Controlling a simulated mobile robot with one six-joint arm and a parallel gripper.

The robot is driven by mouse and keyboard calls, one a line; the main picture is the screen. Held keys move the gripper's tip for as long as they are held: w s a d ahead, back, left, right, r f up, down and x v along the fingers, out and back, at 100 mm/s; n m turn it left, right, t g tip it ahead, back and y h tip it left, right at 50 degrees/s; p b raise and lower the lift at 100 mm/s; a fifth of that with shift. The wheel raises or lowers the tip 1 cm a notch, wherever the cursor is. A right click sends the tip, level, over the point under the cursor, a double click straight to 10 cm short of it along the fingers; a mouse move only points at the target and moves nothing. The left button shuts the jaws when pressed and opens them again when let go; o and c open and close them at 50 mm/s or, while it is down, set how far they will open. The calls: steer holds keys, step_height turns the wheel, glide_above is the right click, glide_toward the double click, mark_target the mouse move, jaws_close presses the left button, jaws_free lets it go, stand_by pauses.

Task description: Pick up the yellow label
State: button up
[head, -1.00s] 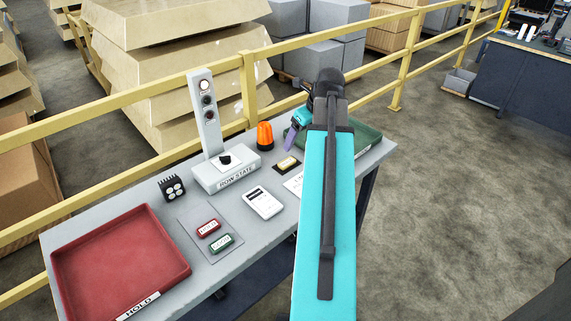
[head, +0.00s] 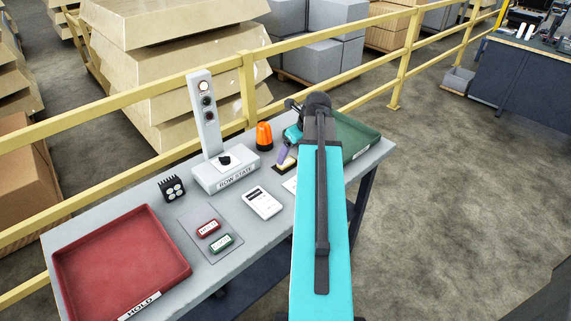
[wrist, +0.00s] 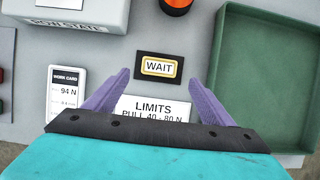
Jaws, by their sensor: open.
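The yellow label (wrist: 159,67) reads WAIT and has a yellow border. It lies flat on a small black pad (wrist: 177,58) in the upper middle of the wrist view. My gripper (wrist: 157,77) is open, its two purple fingers spread to either side below the label, with nothing between them. The fingers look apart from the label; their exact height above it I cannot tell. In the head view my gripper (head: 284,153) hangs over the label's spot, and the finger and arm hide most of the label.
A green tray (wrist: 268,119) stands right of the label, and an orange beacon (head: 264,135) behind it. A LIMITS card (wrist: 150,108) lies in front. The ROW STATE box (head: 226,175), a work card (head: 262,202) and a red HOLD tray (head: 120,262) are further left.

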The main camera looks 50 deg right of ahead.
mark_target(286, 162)
steer(key=shift+w+f, duration=0.1)
stand_by(0.3)
steer(key=shift+p+x, duration=0.55)
steer(key=shift+x, duration=2)
steer(key=shift+a, duration=0.1)
steer(key=c, duration=1.1)
steer(key=shift+c, duration=0.2)
steer(key=shift+r, duration=0.25)
